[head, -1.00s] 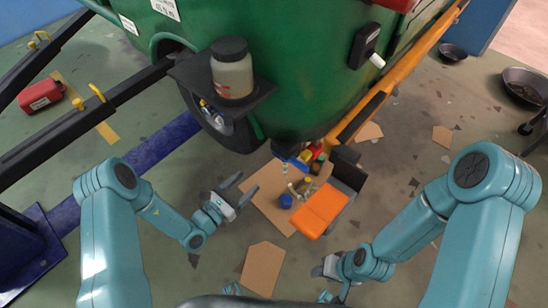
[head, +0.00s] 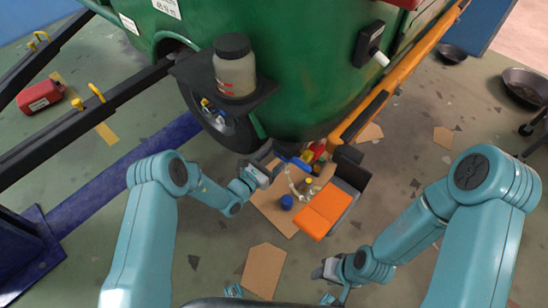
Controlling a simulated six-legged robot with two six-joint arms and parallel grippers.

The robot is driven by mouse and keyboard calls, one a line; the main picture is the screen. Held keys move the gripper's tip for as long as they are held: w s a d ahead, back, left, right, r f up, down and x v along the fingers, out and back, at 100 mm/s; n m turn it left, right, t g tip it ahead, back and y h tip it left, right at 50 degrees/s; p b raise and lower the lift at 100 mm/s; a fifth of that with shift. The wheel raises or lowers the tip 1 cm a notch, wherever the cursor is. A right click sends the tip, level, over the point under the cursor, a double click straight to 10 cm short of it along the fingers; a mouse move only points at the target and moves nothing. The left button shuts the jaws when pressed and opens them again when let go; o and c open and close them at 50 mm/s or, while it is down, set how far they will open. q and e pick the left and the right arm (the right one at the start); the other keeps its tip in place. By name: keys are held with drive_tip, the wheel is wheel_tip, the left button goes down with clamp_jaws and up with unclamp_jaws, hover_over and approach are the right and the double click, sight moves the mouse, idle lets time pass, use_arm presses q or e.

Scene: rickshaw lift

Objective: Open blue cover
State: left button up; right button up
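A small blue part (head: 298,163), which may be the blue cover, shows under the front of the green rickshaw body (head: 300,90). My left gripper (head: 271,161) is just left of it, with its fingers apart. I cannot tell whether a finger touches the blue part. My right gripper (head: 322,271) is low at right of centre, away from the blue part. Its fingers are too small and partly hidden to read.
An orange-topped box (head: 327,208) and several small items sit on cardboard (head: 268,208) under the rickshaw. A jar (head: 234,68) stands on a black shelf above my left gripper. A red canister (head: 40,95) lies at far left.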

use_arm(q)
clamp_jaws()
drive_tip(key=shift+s+f+b, duration=0.1)
drive_tip(key=shift+f+b, duration=0.2)
drive_tip(key=shift+b, duration=0.2)
drive_tip(key=shift+s+a+f+t+h+b, duration=0.3)
drive_tip(key=shift+f+t+h+b, duration=0.5)
drive_tip(key=shift+b, duration=1.35)
drive_tip(key=shift+s+a+f+t+h+b, duration=0.15)
drive_tip(key=shift+s+f+t+h+b, duration=0.3)
drive_tip(key=shift+t+b, duration=1.2)
drive_tip(key=shift+s+a+f+t+h+b, duration=0.1)
drive_tip(key=shift+a+f+t+h+b, duration=0.4)
drive_tip(key=shift+b, duration=2.2)
drive_tip(key=shift+d+h, duration=0.25)
drive_tip(key=shift+h, duration=0.1)
unclamp_jaws()
drive_tip(key=p+v, duration=0.1)
drive_tip(key=v, duration=1.5)
drive_tip(key=shift+s, duration=0.2)
